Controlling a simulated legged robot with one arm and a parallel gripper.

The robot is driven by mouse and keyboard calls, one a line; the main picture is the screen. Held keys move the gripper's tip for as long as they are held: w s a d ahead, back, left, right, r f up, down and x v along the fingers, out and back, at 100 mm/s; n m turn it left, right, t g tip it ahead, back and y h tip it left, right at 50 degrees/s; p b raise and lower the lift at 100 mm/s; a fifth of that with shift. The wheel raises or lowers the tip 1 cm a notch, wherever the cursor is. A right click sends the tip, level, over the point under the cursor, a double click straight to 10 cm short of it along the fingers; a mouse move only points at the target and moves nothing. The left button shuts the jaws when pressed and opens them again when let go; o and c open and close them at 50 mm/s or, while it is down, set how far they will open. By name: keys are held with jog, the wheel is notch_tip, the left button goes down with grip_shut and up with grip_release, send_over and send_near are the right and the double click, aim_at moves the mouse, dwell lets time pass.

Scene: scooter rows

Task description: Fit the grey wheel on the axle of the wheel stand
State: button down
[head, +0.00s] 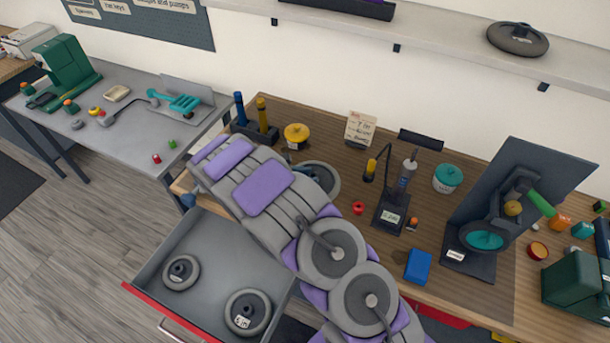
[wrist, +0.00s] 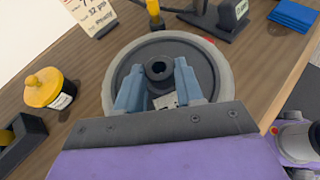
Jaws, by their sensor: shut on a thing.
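My gripper (wrist: 158,88) is shut on the hub of a grey wheel (wrist: 207,57), with one blue-grey finger on each side of the hub. The wheel has a light grey tyre and dark centre, and a white label shows partly between the fingers. In the head view the wheel (head: 331,176) is mostly hidden behind my arm, and my gripper is hidden too. I cannot tell whether it touches the bench. A black stand (head: 390,214) with a white label and an upright grey post looks like the wheel stand; it is right of the wheel. Its base also shows in the wrist view (wrist: 230,18).
Two other grey wheels lie in the open drawer (head: 207,242). A yellow-lidded pot (head: 296,134) and a sign (head: 360,128) stand near the held wheel. A blue block (head: 418,266) and a dark panelled fixture (head: 520,190) are farther right on the wooden bench.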

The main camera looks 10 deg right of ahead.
jog(key=shift+f+b, duration=0.5)
jog(key=shift+f, duration=1.45)
jog(key=c, duration=0.6)
grip_release()
jog(key=shift+c, duration=0.2)
jog(key=p+v, duration=0.1)
jog(key=v, duration=1.6)
jog(key=shift+a, duration=0.35)
jog(key=shift+d+f, duration=0.1)
